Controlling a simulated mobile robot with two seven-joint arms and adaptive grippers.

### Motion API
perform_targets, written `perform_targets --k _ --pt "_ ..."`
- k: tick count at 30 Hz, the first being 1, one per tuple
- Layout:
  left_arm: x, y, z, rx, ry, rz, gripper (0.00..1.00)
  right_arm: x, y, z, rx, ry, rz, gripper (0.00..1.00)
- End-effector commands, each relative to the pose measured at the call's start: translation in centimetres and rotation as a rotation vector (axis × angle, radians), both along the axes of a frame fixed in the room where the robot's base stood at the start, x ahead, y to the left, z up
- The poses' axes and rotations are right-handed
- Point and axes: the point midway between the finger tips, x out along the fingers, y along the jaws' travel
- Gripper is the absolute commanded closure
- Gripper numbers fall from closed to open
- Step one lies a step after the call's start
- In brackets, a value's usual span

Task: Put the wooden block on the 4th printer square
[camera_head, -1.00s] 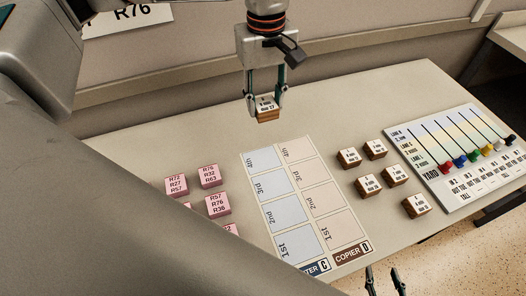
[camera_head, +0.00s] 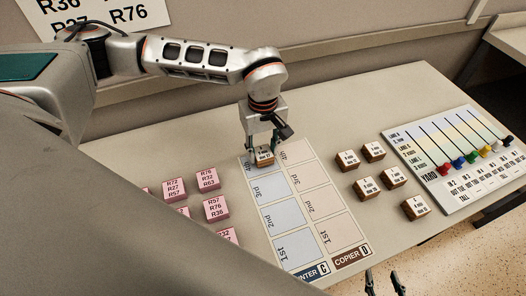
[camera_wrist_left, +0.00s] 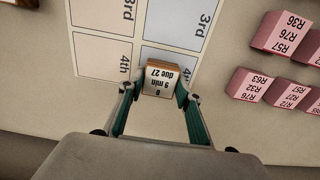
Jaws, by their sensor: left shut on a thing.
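The wooden block (camera_head: 264,158) has a white label on top and sits between the fingers of my left gripper (camera_head: 263,150), which is shut on it. In the left wrist view the block (camera_wrist_left: 160,80) is over the blue 4th square (camera_wrist_left: 165,57) of the printer column, covering part of it. I cannot tell whether it touches the sheet. The printer column (camera_head: 276,215) is the blue one, beside the copier column (camera_head: 325,205). My right gripper (camera_head: 384,284) shows only its fingertips at the bottom edge, apart from each other.
Several labelled wooden blocks (camera_head: 367,188) stand right of the sheet. Several pink blocks (camera_head: 215,208) stand left of it. A white board with coloured pegs (camera_head: 455,160) lies at the far right. The printer and copier squares are otherwise empty.

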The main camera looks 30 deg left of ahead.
Motion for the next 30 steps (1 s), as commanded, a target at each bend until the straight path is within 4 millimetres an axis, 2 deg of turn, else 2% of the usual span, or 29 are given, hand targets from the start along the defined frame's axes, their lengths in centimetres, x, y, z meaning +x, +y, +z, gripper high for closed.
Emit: perform_targets --k 3,14,15,16,26,30 --pt "0.0 0.0 -1.0 -0.001 0.0 -0.001 0.87 0.0 0.0 0.0 0.0 0.0 0.0 0.6" --pt "0.0 0.0 -1.4 0.0 0.0 -0.001 0.87 -0.1 0.0 -0.3 0.0 0.001 0.001 0.6" --pt "0.0 0.0 -1.3 -0.001 -0.001 -0.001 0.56 -0.1 0.0 -0.2 0.0 0.001 0.001 0.6" --pt "0.0 0.0 -1.3 -0.001 -0.001 -0.001 0.49 0.0 0.0 -0.2 0.0 0.001 0.001 0.6" --pt "0.0 0.0 -1.2 -0.001 -0.001 -0.001 0.49 0.0 0.0 -0.2 0.0 0.001 0.001 0.6" --pt "0.1 0.0 -0.2 -0.001 -0.004 -0.001 0.49 0.0 0.0 0.0 0.0 0.001 0.001 0.6"
